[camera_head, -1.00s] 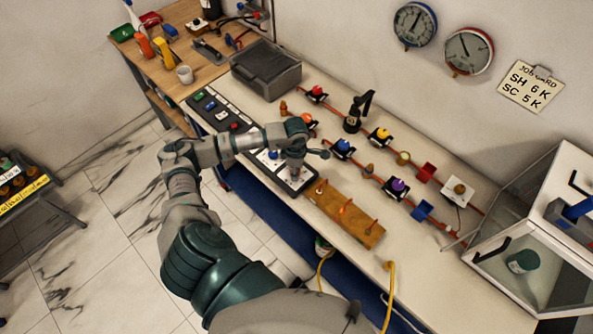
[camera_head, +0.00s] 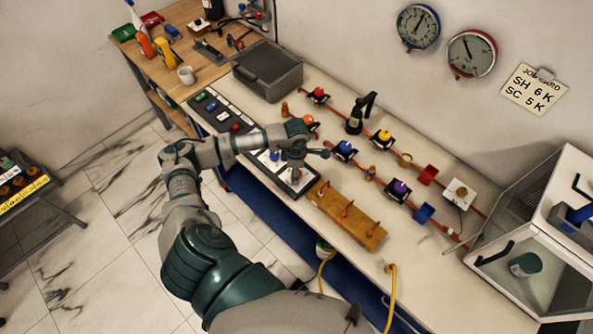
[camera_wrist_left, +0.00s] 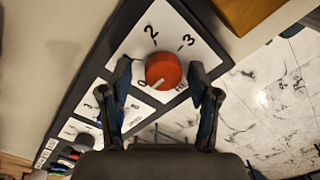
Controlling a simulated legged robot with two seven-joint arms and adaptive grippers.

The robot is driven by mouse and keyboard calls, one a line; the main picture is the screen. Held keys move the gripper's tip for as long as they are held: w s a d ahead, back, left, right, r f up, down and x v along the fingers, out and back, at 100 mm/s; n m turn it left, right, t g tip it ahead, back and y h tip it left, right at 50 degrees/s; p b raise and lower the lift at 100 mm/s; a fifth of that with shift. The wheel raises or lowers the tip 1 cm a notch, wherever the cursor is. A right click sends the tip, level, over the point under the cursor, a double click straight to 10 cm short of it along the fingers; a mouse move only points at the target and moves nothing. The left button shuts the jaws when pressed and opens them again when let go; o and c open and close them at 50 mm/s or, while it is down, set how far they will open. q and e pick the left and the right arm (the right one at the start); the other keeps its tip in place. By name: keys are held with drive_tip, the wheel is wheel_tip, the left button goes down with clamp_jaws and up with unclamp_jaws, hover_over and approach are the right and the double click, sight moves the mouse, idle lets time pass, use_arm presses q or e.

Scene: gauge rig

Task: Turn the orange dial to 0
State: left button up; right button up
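The orange dial (camera_wrist_left: 163,70) sits on a white plate with 2 and 3 beyond it and 0 at its lower left in the left wrist view. Its white pointer mark is at its lower edge, a little right of the 0. My left gripper (camera_wrist_left: 160,80) is open, with one finger on each side of the dial. Gaps show between the fingers and the dial in this view. In the head view my left gripper (camera_head: 297,153) is over the near end of the dark control panel (camera_head: 222,110), and hides the dial. My right gripper is not in view.
A wooden block with red hooks (camera_head: 345,214) lies just right of the panel. Valves with coloured knobs (camera_head: 345,148) stand behind the gripper. A grey case (camera_head: 268,70) stands at the back, and a glass-sided box (camera_head: 530,240) at the right. Two gauges (camera_head: 472,53) hang on the wall.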

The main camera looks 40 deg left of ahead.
use_arm(q)
drive_tip(key=shift+r, duration=0.25)
wheel_tip(320, 180, up, 11)
drive_tip(key=shift+r, duration=0.2)
idle(0.6)
